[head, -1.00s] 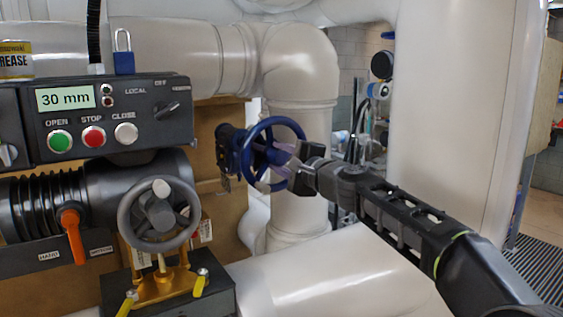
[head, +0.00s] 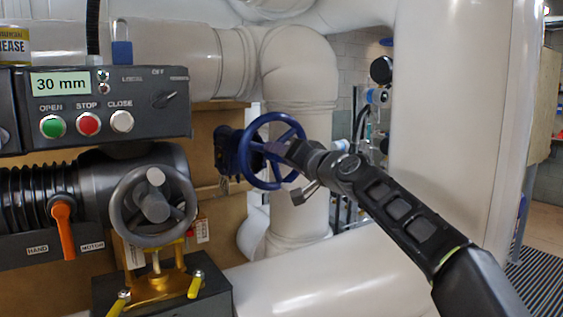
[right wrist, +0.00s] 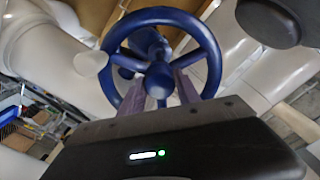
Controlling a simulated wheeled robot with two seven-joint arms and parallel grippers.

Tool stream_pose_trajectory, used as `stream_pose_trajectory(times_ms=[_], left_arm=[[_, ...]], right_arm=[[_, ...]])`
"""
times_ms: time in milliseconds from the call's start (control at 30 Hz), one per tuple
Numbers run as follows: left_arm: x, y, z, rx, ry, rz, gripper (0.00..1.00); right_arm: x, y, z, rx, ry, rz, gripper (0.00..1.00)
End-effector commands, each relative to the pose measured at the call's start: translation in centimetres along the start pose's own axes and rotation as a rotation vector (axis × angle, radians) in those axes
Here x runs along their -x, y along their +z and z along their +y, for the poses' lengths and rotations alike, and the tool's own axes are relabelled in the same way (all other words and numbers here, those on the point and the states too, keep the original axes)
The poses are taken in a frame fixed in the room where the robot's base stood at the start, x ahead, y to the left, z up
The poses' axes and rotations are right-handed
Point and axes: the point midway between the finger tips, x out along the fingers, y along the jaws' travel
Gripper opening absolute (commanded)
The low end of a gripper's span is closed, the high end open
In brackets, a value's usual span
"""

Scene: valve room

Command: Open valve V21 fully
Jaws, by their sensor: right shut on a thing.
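A blue handwheel (head: 243,160) stands in the middle of the head view, its blue valve body behind it on the left. It fills the upper middle of the right wrist view (right wrist: 160,15). I see no readable V21 tag. My right gripper (head: 280,149) reaches in from the right and is shut on the wheel, near its hub and spokes. In the right wrist view its two purple fingers (right wrist: 160,92) lie over the spokes. My left gripper is not in view.
A control box (head: 140,82) reading 30 mm hangs at left, above a grey handwheel (head: 120,222) and an orange lever (head: 63,228). Large pale pipes (head: 300,75) stand behind and right of the blue wheel. Another crosses below (head: 330,275).

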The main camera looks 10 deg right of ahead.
Motion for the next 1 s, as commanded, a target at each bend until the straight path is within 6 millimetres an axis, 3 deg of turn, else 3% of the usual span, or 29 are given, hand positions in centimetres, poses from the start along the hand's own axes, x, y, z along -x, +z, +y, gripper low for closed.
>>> stream_pose_trajectory(times_ms=[33, 267, 500, 633, 1000], left_arm=[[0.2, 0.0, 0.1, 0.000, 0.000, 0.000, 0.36], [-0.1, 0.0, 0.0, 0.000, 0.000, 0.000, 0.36], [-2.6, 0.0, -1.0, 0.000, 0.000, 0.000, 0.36], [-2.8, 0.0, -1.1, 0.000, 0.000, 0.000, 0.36], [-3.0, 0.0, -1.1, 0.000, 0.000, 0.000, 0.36]], right_arm=[[0.1, -0.9, -0.5, 0.000, -0.005, 0.023, 0.00], [0.0, -0.8, -0.5, 0.032, -0.006, 0.023, 0.00], [0.0, -0.4, -0.2, 0.493, -0.002, 0.023, 0.00], [-0.1, -0.6, -0.4, 0.670, 0.000, 0.021, 0.00], [-0.2, -0.3, -0.2, 0.754, 0.001, 0.016, 0.00]])
